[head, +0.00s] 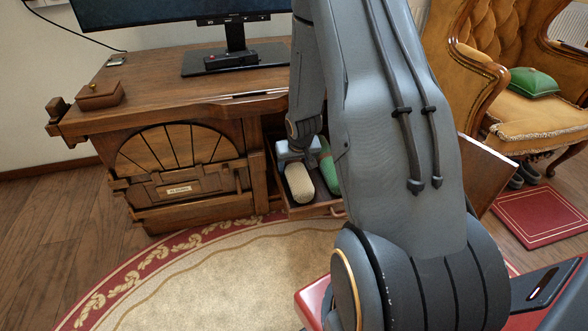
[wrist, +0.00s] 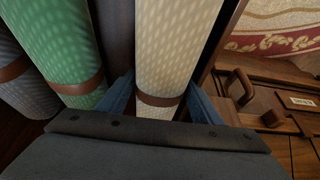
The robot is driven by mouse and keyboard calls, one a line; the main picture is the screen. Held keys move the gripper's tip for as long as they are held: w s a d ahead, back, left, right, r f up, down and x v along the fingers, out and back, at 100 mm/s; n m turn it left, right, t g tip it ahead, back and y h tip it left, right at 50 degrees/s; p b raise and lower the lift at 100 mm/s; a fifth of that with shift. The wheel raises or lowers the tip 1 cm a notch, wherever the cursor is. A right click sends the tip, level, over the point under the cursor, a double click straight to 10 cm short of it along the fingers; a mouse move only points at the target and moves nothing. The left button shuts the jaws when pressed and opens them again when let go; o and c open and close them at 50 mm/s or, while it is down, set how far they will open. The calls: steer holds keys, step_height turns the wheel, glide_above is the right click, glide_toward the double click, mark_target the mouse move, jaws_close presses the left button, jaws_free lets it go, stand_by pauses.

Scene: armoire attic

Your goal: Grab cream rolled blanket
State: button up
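The cream rolled blanket (head: 299,184) lies in an open drawer of the wooden desk in the head view. In the wrist view the cream blanket (wrist: 172,45) has a brown strap around it and runs between my two blue fingers. My gripper (wrist: 160,103) is open, with one finger on each side of the blanket near the strap. A dark gap shows between the left finger and the blanket; the right finger is close to its edge. In the head view my gripper (head: 297,156) is at the far end of the blanket, partly hidden by my arm.
A green rolled blanket (wrist: 70,45) lies left of the cream one, with a grey roll (wrist: 25,75) beyond it. The drawer (head: 312,210) is pulled out from the desk (head: 200,95). An armchair (head: 540,115) stands at right. The round rug (head: 220,275) is clear in front.

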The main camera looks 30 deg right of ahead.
steer(key=c, duration=0.9)
steer(key=shift+r, duration=0.15)
